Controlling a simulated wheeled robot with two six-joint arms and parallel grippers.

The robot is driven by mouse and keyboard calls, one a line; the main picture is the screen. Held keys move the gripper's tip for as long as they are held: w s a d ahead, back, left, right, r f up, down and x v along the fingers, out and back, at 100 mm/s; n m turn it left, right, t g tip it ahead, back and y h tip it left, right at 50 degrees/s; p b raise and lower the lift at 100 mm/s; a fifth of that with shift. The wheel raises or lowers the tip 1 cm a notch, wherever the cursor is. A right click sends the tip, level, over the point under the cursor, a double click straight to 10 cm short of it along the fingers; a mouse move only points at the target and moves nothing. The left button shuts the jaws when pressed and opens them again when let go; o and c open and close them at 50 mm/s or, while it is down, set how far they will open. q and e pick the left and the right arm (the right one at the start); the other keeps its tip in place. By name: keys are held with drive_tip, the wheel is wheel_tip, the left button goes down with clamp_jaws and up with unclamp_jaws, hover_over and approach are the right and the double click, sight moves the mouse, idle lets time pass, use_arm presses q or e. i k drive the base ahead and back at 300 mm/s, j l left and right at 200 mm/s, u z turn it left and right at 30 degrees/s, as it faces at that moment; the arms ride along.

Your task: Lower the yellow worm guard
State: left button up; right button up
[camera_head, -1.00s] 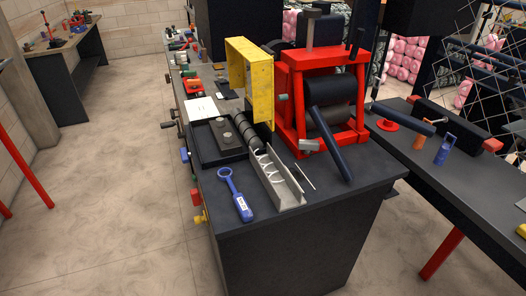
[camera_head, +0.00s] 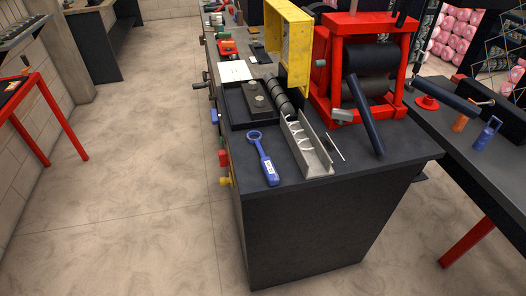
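The yellow worm guard (camera_head: 289,42) stands raised and upright on the dark workbench, left of the red machine frame. Below it, the dark worm (camera_head: 279,97) lies exposed and leads into a grey metal trough (camera_head: 306,146) with pale wire coils in it. Neither of my grippers shows in the head view.
A blue-handled ring tool (camera_head: 263,158) lies on the bench near its front left. The red machine (camera_head: 324,70) with dark rollers and a long dark lever (camera_head: 363,112) stands right of the guard. A side table (camera_head: 462,128) is at the right. The floor (camera_head: 130,180) left of the bench is clear.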

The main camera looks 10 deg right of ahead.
sight(301, 21)
drive_tip(key=l+u, duration=0.3)
drive_tip(key=l, duration=0.95)
drive_tip(key=i+l+u, duration=0.1)
drive_tip(key=l, duration=0.3)
drive_tip(key=i+l, duration=0.15)
drive_tip(key=l, duration=0.25)
drive_tip(key=i+l+u, duration=0.15)
drive_tip(key=l, duration=0.3)
drive_tip(key=l+u, duration=0.1)
drive_tip(key=l, duration=0.3)
